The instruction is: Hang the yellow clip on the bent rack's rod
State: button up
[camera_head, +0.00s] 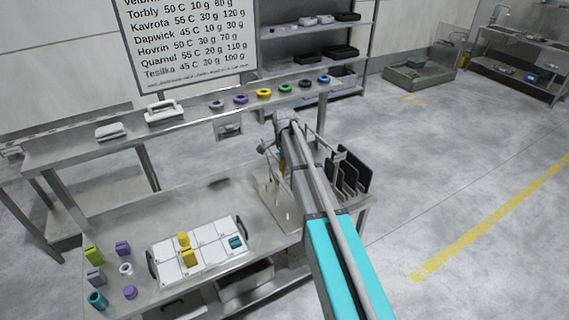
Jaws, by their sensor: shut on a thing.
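My gripper (280,152) is above the right part of the steel table, at the far end of my arm. The clip's shape is too small to make out. A thin metal rack (338,155) stands at the table's right side, partly hidden behind my arm. Which part of it is the bent rod, and whether the clip touches it, I cannot tell.
A black slotted holder (353,172) stands right of my arm. A white compartment tray (215,262) holds yellow and teal pieces. Loose coloured pieces, such as a green block (93,254), lie left of it. Several coloured rings, including a yellow ring (264,93), line the raised shelf.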

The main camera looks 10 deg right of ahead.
jog(key=shift+o, duration=0.2)
jog(key=shift+s+f, duration=0.15)
jog(key=shift+s, duration=0.15)
jog(key=shift+s, duration=0.15)
grip_shut()
jog(key=shift+c, duration=0.7)
grip_release()
jog(key=shift+s+f+b, duration=0.1)
jog(key=shift+f+b, duration=0.15)
jog(key=shift+b, duration=0.2)
jog(key=o, duration=1)
jog(key=shift+f, duration=0.1)
jog(key=o, duration=0.4)
jog(key=shift+w+f, duration=0.2)
jog(key=shift+w, duration=0.25)
jog(key=shift+r, duration=0.15)
jog(key=shift+w+r+p, duration=0.1)
jog(key=shift+r+p, duration=0.1)
jog(key=shift+p, duration=0.15)
